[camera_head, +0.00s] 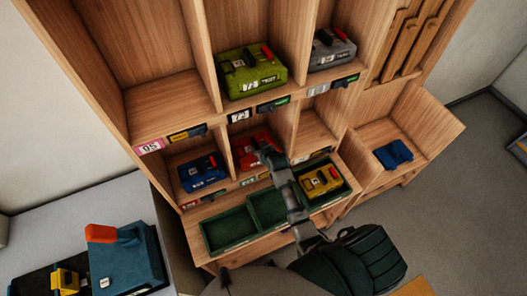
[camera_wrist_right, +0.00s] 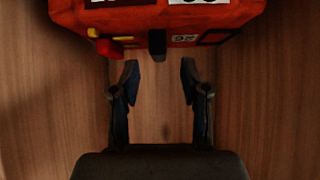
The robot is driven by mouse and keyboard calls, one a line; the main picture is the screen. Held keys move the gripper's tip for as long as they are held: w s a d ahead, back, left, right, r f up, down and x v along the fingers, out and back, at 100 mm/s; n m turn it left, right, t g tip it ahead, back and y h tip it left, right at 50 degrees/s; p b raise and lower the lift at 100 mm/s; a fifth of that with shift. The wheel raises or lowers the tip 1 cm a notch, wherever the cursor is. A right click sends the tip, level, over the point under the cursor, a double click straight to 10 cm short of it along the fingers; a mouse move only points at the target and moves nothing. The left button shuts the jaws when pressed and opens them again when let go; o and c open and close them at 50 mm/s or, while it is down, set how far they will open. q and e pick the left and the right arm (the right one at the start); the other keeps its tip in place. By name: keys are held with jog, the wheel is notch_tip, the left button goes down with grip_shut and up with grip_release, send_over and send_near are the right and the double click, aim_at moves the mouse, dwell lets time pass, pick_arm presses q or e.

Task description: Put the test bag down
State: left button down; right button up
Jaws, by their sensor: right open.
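A red bag (camera_head: 256,147) sits in the lower middle cubby of the wooden shelf. My right gripper (camera_head: 268,153) is at the front of this cubby, and its arm hides part of the bag. In the right wrist view the red bag (camera_wrist_right: 205,22) fills the top, with a dark tab at its near side. The right gripper (camera_wrist_right: 160,78) is open there, its fingers apart with nothing between them, just short of the bag. I cannot tell which bag is the test bag. My left gripper is not in view.
A green bag (camera_head: 250,71) and a grey bag (camera_head: 331,50) sit above, a blue bag (camera_head: 202,173) to the left. A flat blue item (camera_head: 393,154) lies right; a blue box (camera_head: 125,262) stands lower left.

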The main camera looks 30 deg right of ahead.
jog(key=v, duration=0.7)
jog(key=shift+s, duration=0.25)
jog(key=shift+r, duration=0.15)
